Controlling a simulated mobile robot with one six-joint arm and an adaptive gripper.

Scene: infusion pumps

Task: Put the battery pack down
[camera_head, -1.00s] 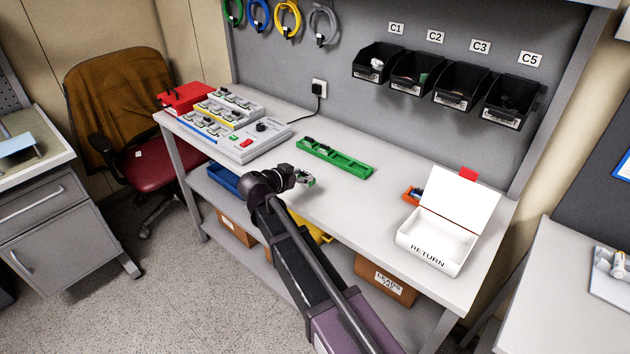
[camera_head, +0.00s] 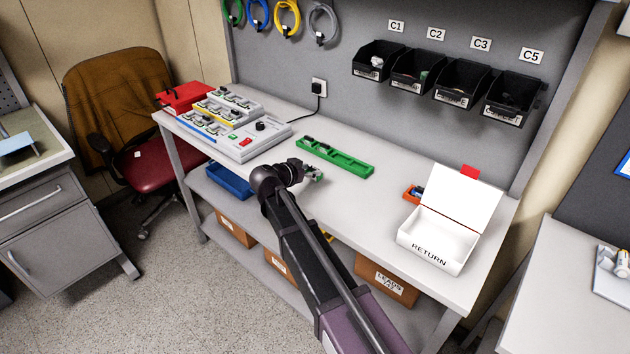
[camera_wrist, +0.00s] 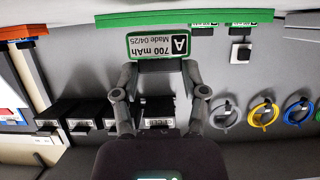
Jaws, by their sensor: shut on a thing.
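My gripper (camera_wrist: 158,68) is shut on a battery pack (camera_wrist: 158,45) with a green edge and a white label reading "A 700 mAh Made 04/25". The wrist view is upside down, and the pack sits between the two fingertips. In the head view my gripper (camera_head: 309,175) is over the front part of the white bench (camera_head: 370,215), in front of the green tray. Only a little of the pack shows there, and its height above the bench is hard to judge.
A long green tray (camera_head: 335,157) lies at the bench's back. The charger with slots (camera_head: 245,140) stands left. An open white RETURN box (camera_head: 437,240) and a small orange container (camera_head: 411,194) stand right. Black bins (camera_head: 450,85) hang on the wall. Bench between tray and box is clear.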

